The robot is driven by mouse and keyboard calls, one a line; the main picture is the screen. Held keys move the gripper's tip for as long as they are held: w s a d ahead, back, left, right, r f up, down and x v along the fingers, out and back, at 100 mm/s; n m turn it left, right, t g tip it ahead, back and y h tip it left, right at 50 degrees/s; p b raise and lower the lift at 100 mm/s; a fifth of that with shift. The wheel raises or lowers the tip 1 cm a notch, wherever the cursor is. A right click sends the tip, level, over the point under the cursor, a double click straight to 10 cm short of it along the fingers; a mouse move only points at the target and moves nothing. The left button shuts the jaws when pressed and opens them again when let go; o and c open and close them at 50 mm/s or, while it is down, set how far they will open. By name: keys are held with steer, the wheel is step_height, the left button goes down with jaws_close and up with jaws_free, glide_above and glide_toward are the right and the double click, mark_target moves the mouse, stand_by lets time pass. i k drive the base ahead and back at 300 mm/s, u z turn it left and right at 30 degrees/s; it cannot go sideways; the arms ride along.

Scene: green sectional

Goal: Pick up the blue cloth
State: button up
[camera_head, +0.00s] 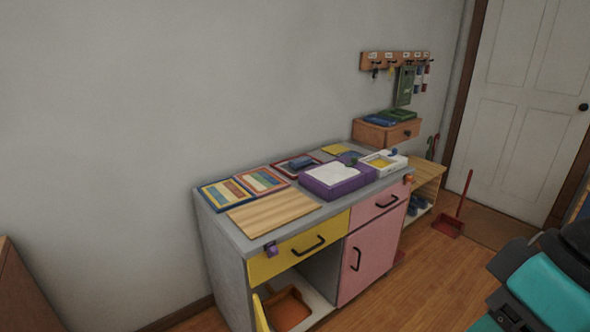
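I cannot say for sure which item is the blue cloth. A flat, folded-looking blue item (379,119) lies beside a green one on top of the wooden drawer box (372,137) at the back. A smaller dark blue item (301,162) sits on a red-edged tray on the grey-topped cabinet (228,229). Another blue patch (350,157) shows behind the purple box. All are too small to tell their material. A teal and black part at the bottom right looks like mine. My gripper is not in view.
The cabinet top also holds a purple box (337,190), a white tray (390,171), striped boards and a wooden board (273,212). The yellow lower door (260,314) stands open. A red dustpan (447,226) stands near the white door. The wooden floor in front is clear.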

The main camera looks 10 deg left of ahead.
mark_target(296, 163)
steer(key=z, duration=0.45)
steer(key=i, duration=2.35)
steer(key=u, duration=1.75)
steer(key=i, duration=0.5)
steer(key=z, duration=0.15)
